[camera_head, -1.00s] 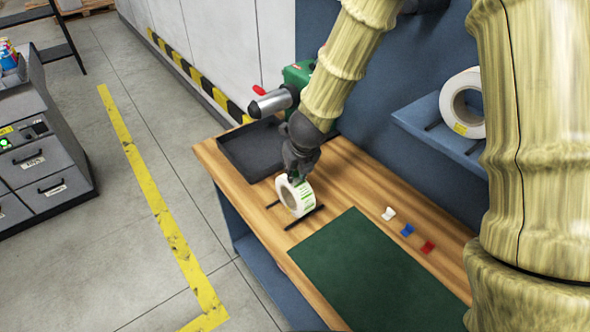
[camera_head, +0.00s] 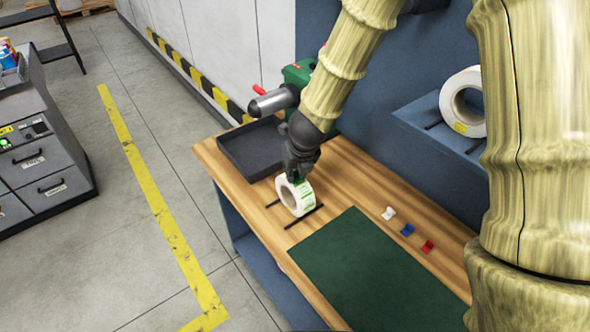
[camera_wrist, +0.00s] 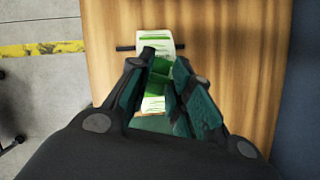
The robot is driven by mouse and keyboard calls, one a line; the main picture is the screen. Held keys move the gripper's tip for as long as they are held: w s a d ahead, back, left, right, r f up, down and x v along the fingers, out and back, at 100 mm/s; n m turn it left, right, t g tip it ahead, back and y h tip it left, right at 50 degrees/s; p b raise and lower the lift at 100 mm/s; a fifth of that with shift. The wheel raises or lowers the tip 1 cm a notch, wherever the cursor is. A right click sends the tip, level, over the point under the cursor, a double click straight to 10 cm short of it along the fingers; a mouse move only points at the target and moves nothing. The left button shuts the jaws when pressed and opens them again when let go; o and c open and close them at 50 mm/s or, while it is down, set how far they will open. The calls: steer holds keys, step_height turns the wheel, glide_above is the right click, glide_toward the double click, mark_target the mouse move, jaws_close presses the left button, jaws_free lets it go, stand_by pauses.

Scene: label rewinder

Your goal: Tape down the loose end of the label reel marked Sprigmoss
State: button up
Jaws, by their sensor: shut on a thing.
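A white label reel (camera_head: 297,196) with green print stands upright between two dark rails on the wooden bench. It also shows in the wrist view (camera_wrist: 154,103), under and between my fingers. My gripper (camera_head: 298,179) points down at the top of this reel. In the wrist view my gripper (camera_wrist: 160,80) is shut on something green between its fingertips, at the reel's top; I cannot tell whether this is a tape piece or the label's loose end. The name on the reel is too small to read.
A black tray (camera_head: 250,150) and a green machine with a grey roller (camera_head: 272,103) are behind. A green mat (camera_head: 352,262) lies in front. White (camera_head: 388,213), blue (camera_head: 407,229) and red (camera_head: 427,246) pieces lie at right. Another reel (camera_head: 462,102) stands on a blue shelf.

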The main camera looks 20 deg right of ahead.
steer(key=o, duration=0.7)
steer(key=shift+o, duration=0.2)
steer(key=v, duration=1.2)
steer(key=shift+a+f, duration=0.1)
stand_by(0.3)
